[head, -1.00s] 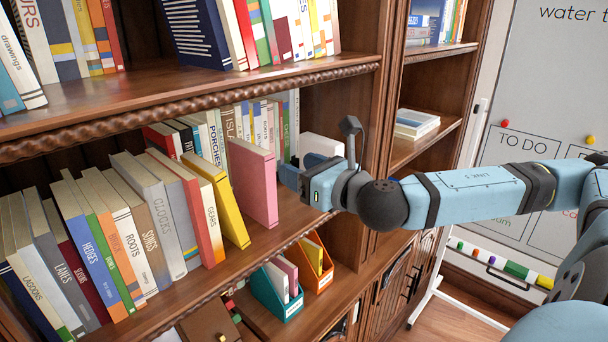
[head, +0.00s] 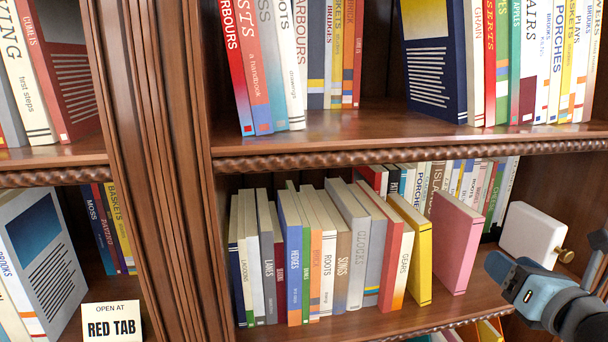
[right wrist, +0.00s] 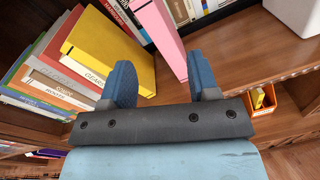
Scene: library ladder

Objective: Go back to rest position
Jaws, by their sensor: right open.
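My right gripper (head: 502,268) is at the lower right of the head view, just right of the pink book (head: 457,240) on the middle shelf. In the right wrist view its two blue fingers (right wrist: 163,82) are apart with nothing held between them. The pink book also shows in that view (right wrist: 160,32), beyond the fingertips and apart from the right finger as far as I can tell. Most of my right arm is cut off by the frame edge. My left gripper is in neither view.
A yellow book (head: 418,255) and a row of leaning books stand left of the pink one. A white box (head: 530,235) with a brass knob stands behind my gripper. A "RED TAB" sign (head: 112,324) is at lower left. An orange holder (right wrist: 264,99) is below the shelf.

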